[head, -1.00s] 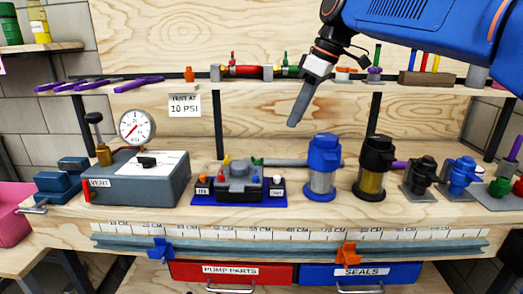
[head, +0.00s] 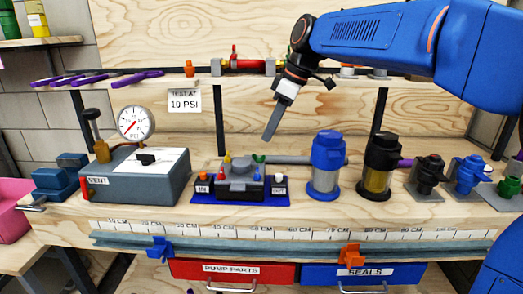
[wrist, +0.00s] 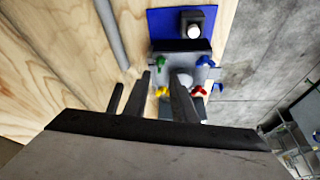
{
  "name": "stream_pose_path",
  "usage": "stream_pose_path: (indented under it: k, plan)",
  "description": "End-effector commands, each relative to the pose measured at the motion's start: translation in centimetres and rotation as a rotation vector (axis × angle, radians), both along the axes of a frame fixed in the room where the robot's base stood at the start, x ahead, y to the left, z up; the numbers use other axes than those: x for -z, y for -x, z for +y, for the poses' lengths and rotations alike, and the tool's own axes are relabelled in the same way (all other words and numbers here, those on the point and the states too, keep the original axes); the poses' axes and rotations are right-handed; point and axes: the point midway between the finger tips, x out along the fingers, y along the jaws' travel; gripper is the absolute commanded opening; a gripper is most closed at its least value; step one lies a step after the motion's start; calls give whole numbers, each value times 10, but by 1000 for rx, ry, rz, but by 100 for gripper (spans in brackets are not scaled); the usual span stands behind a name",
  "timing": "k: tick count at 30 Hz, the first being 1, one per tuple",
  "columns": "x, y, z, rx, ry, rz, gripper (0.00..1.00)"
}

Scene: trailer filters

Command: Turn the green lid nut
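The green lid nut (head: 259,158) is a small winged knob on the back right of the dark grey lidded housing (head: 239,188). In the wrist view the green nut (wrist: 161,62) sits at one corner of the lid, with yellow, red and blue nuts at the other corners. My gripper (head: 270,136) points down above and slightly right of the housing, apart from the nut. In the wrist view my gripper (wrist: 162,76) shows its fingers spread, with a gap between them and nothing held. The near part of the lid is partly hidden by a finger.
A blue-topped filter (head: 325,168) and a black-topped filter (head: 378,170) stand right of the housing. A grey gauge box (head: 140,178) stands left. A grey pipe (head: 290,160) runs behind. A shelf with tools hangs above.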

Motion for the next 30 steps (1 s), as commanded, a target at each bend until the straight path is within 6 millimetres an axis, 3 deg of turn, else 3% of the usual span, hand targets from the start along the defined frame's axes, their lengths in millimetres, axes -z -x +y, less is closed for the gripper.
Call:
stream_pose_path:
  k: [6, 12, 26, 30]
  plan:
    - [36, -3, 14, -2, 1, 4, 24]
    - [59, -6, 24, 0, 1, 1, 24]
    - [69, -7, 28, 0, 0, 0, 24]
    - [69, -7, 28, 0, 0, 0, 0]
